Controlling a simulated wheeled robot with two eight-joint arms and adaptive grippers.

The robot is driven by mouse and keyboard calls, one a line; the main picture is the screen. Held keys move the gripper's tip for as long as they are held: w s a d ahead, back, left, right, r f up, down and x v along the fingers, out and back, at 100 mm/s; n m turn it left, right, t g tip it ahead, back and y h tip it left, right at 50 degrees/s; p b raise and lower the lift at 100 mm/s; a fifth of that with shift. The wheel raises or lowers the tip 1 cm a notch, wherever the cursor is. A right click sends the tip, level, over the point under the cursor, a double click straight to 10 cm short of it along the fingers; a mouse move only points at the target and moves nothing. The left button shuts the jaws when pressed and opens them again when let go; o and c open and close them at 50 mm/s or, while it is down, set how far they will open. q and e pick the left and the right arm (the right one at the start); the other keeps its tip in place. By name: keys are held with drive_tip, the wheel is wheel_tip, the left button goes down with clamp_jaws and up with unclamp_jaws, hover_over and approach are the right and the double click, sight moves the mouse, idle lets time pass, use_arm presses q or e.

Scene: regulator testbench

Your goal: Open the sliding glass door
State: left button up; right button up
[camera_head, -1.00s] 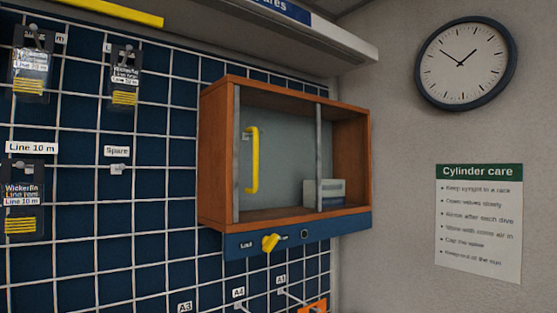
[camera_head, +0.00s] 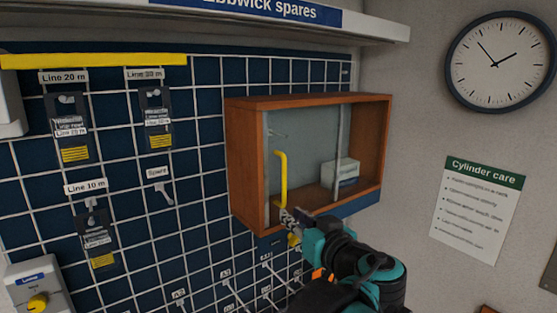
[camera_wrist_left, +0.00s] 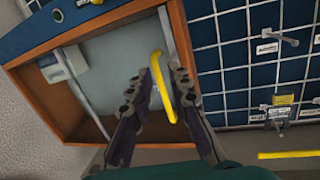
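The wooden cabinet (camera_head: 308,99) is on the wall. Its sliding glass door (camera_head: 312,140) has grey vertical edge strips and an upright yellow handle (camera_head: 281,180) near its left edge. A white box (camera_head: 341,172) stands inside at the right. My left gripper (camera_head: 288,214) is by the lower end of the handle, coming from below right. In the left wrist view, its fingers (camera_wrist_left: 159,73) are apart, one on either side of the handle (camera_wrist_left: 162,88); contact cannot be told. My right gripper is not in view.
A blue strip with a yellow knob, partly hidden by my gripper, runs under the cabinet. The gridded wall (camera_head: 200,190) with hooks and tagged packets lies left. A shelf (camera_head: 370,26) juts out above. A clock (camera_head: 500,62) and a poster (camera_head: 478,211) are right.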

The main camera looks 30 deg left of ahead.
sight(285, 183)
use_arm(q)
wheel_tip(285, 183, up, 5)
drive_tip(key=y+p, duration=0.1)
drive_tip(key=shift+n+t, duration=0.3)
drive_tip(key=shift+n, duration=0.1)
drive_tip(key=x, duration=0.2)
drive_tip(key=p+x, duration=0.1)
drive_tip(key=x, duration=0.4)
drive_tip(key=shift+w+r, duration=0.15)
drive_tip(key=shift+w, duration=0.4)
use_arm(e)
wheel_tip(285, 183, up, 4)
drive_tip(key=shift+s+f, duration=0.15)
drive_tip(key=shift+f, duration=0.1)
use_arm(q)
drive_tip(key=shift+c, duration=0.3)
clamp_jaws()
